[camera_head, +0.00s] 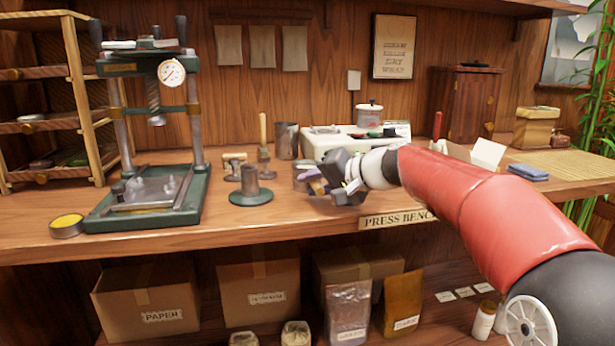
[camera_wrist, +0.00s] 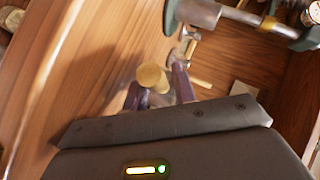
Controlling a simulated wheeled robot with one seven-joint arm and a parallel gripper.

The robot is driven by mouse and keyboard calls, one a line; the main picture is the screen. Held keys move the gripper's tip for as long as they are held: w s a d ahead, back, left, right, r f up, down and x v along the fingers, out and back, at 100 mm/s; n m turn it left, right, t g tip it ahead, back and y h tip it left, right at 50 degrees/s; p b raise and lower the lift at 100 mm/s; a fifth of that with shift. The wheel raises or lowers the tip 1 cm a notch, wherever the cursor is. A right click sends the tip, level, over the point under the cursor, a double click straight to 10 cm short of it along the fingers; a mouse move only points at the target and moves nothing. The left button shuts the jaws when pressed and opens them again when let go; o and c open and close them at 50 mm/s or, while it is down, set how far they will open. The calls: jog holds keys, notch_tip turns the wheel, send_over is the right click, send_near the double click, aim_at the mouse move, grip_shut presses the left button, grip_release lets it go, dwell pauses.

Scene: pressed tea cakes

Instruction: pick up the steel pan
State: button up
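In the head view, a shallow grey steel dish, likely the steel pan (camera_head: 325,130), seems to sit on the white scale at the back of the bench. My gripper (camera_head: 318,184) is low over the bench front, left of and nearer than the scale. In the wrist view, its two purple fingers (camera_wrist: 158,92) stand apart. A small round tan-topped thing (camera_wrist: 152,77) shows between and just beyond them; I cannot tell whether they touch it. A grey metal container (camera_head: 301,178) is partly hidden behind my gripper in the head view. The pan is not identifiable in the wrist view.
A green press (camera_head: 150,200) with a gauge stands at the left. A grey post on a green round base (camera_head: 250,196), a steel cup (camera_head: 286,141) and a wooden-handled tool (camera_head: 263,135) stand between it and my gripper. The white scale (camera_head: 345,150) is behind my gripper.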

grip_shut()
jog(key=shift+r, duration=0.15)
